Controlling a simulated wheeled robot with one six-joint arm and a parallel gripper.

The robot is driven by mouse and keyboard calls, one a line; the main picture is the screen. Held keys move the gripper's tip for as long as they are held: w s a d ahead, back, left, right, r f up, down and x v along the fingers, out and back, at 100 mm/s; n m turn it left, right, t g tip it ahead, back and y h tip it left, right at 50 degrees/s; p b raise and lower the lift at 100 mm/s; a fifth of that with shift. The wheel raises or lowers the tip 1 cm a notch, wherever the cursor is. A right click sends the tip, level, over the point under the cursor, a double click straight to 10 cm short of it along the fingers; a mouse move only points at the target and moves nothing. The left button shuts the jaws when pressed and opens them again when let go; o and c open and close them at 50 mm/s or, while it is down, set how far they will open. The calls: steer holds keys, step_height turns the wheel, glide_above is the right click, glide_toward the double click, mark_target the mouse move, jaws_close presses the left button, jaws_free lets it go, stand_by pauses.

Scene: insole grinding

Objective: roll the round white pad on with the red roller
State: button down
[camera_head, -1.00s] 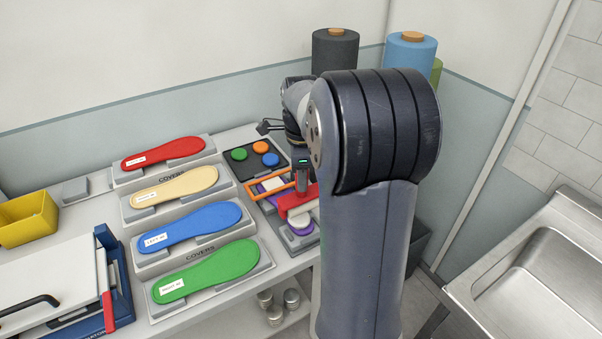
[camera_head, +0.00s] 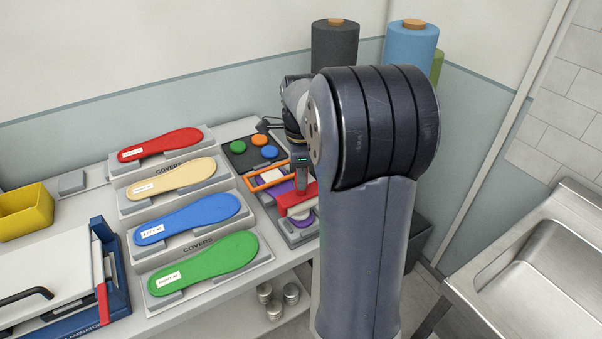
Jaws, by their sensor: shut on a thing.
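My gripper (camera_head: 301,180) points down at the right end of the table and is shut on the red roller (camera_head: 297,197). The red roller sits over a purple insole (camera_head: 282,188) in a grey holder; whether it touches the insole I cannot tell. A pale round pad (camera_head: 302,211) shows partly under and in front of the roller. An orange frame (camera_head: 268,181) lies just left of the roller. My arm hides the right side of the holder.
A dark tray (camera_head: 237,165) with green, orange and blue discs lies behind the holder. Red, cream, blue and green insoles (camera_head: 205,268) on grey stands fill the table's middle. A laminator (camera_head: 109,270) and yellow bin (camera_head: 25,210) stand left; spools (camera_head: 334,50) stand behind; a sink (camera_head: 545,265) is right.

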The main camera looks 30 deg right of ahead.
steer(key=shift+f+b, duration=0.3)
steer(key=shift+f, duration=0.35)
stand_by(0.4)
steer(key=w+p, duration=0.1)
steer(key=w, duration=0.2)
steer(key=shift+p, duration=0.4)
steer(key=shift+s, duration=0.1)
